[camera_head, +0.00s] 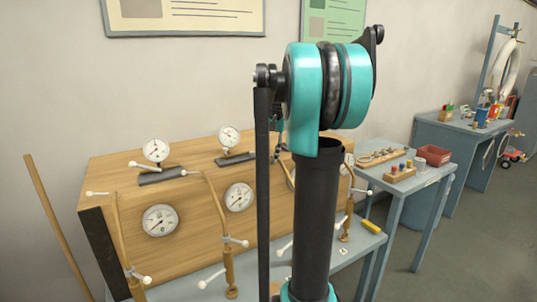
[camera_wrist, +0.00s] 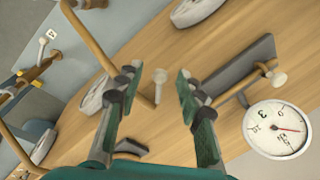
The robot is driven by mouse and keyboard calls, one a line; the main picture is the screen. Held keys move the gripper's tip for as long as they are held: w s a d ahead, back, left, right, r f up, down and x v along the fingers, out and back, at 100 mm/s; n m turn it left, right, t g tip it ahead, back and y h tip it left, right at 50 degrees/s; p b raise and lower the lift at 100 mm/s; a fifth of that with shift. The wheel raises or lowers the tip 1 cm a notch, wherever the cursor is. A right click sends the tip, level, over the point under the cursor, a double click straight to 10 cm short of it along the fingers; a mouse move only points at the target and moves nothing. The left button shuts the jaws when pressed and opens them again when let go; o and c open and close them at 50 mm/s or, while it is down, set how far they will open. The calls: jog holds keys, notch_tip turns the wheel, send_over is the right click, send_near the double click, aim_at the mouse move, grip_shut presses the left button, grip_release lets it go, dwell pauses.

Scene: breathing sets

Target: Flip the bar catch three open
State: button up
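The bar catches are dark grey bars with white knobs on a sloped wooden panel (camera_head: 105,180). In the head view one catch (camera_head: 162,176) is at the left and another (camera_head: 236,159) is further right; my arm hides the area beyond. In the wrist view a grey bar (camera_wrist: 240,66) with a white knob (camera_wrist: 278,79) lies right of my gripper (camera_wrist: 158,76), beside a gauge (camera_wrist: 277,130) with a 3 on its face. I cannot tell for sure which catch is three. My gripper is open, fingers apart. A white-tipped lever (camera_wrist: 160,75) shows between the fingertips, contact unclear.
More round gauges (camera_head: 160,220) and copper pipes with white-tipped handles (camera_head: 228,265) stand on and before the panel. A blue-grey table (camera_head: 420,180) with a red bin (camera_head: 433,155) is at the right. A wooden pole (camera_head: 55,225) leans at the left.

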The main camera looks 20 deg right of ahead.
grip_shut()
jog(key=shift+s+d+n, duration=0.15)
jog(key=shift+d+n, duration=0.3)
jog(key=shift+n, duration=0.65)
grip_release()
notch_tip(320, 180, up, 12)
jog(key=s+d, duration=0.1)
jog(key=d, duration=0.1)
jog(key=shift+s+f, duration=0.1)
dwell(0.4)
